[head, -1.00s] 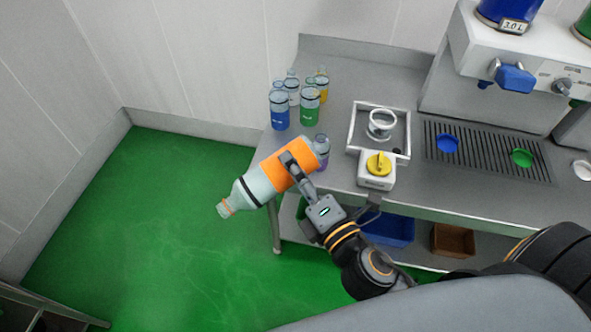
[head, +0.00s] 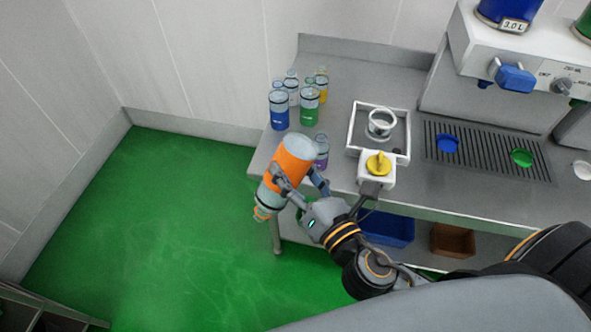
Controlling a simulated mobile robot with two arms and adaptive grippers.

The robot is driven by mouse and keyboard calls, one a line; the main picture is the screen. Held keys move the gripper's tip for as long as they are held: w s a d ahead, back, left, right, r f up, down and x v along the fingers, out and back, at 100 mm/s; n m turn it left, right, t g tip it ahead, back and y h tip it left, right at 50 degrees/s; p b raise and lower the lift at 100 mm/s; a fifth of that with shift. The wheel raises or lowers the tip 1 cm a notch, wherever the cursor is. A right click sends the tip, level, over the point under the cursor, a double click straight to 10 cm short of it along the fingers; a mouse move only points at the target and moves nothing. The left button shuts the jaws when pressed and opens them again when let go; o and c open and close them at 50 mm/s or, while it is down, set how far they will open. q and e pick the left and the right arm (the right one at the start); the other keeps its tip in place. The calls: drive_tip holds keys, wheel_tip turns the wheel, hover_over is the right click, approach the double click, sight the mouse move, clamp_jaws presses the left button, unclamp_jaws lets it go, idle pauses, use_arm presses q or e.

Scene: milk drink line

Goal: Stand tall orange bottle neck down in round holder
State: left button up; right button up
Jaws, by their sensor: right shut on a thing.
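The tall orange bottle (head: 292,162) is clear with a broad orange label. My right gripper (head: 290,182) is shut on it around the label, in front of the table's left front corner. The bottle is tilted, with its neck pointing down and toward the lower left and its base up. My left gripper is not in view.
Several small bottles, among them a blue one (head: 279,118) and a green one (head: 310,115), stand at the table's left end. A purple one (head: 321,160) stands close behind the held bottle. A white box with a yellow knob (head: 378,164) sits before the tray.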

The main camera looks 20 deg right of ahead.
drive_tip(key=n, duration=0.6)
idle(0.3)
